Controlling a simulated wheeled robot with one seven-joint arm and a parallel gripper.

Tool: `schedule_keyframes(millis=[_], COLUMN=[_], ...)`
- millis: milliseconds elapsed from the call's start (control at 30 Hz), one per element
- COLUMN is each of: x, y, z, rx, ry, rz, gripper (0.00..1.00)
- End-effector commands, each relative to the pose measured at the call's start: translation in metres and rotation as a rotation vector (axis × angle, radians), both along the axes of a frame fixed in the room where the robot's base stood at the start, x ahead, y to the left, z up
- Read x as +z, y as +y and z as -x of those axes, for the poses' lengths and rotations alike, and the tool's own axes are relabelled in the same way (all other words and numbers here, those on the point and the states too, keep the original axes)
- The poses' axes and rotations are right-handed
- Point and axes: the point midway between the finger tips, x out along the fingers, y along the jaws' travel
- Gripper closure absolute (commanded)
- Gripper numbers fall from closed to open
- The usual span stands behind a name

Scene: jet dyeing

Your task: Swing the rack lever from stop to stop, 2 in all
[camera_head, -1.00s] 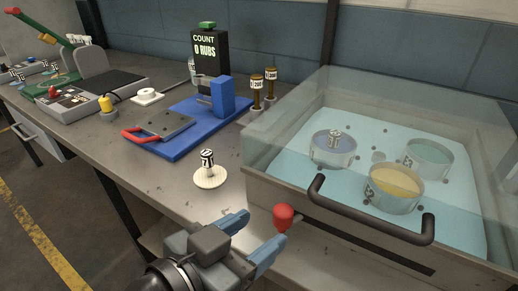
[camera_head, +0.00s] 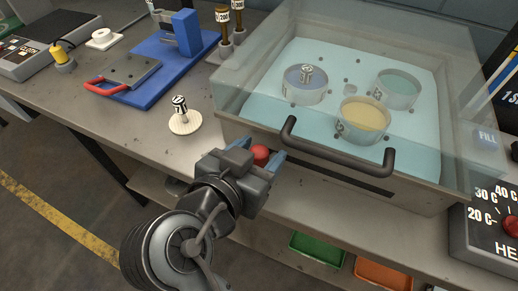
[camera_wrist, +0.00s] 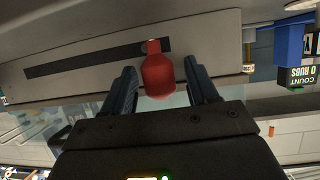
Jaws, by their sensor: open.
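The rack lever has a red knob (camera_head: 260,154) and stands out from the front of the water bath (camera_head: 420,196), at the left end of a dark slot. In the wrist view the red knob (camera_wrist: 157,75) sits at one end of the dark slot (camera_wrist: 90,58). My gripper (camera_head: 262,149) is open, with a blue finger on each side of the knob. In the wrist view my gripper (camera_wrist: 161,82) shows gaps between the knob and both fingers. The lever's stem is mostly hidden by the knob and my gripper.
The bath's black handle (camera_head: 335,155) sticks out just right of my gripper. Several beakers stand in the bath under a clear cover. A small striped weight (camera_head: 179,105) on a white disc stands on the counter at left. Green (camera_head: 316,248) and orange (camera_head: 384,274) bins are below.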

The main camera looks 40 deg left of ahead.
Motion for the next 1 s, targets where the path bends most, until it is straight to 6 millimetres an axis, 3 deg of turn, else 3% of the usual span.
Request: schedule_keyframes(millis=[267, 867, 1000], x=[-0.0005, -0.0004, -0.0004], y=[0.0002, 0.0001, 0.0001], z=[-0.0016, -0.0014, -0.0014], rx=[0.000, 0.000, 0.000], ry=[-0.001, -0.001, -0.001], rz=[-0.001, -0.001, -0.001], gripper=[0.42, 0.99, 1.00])
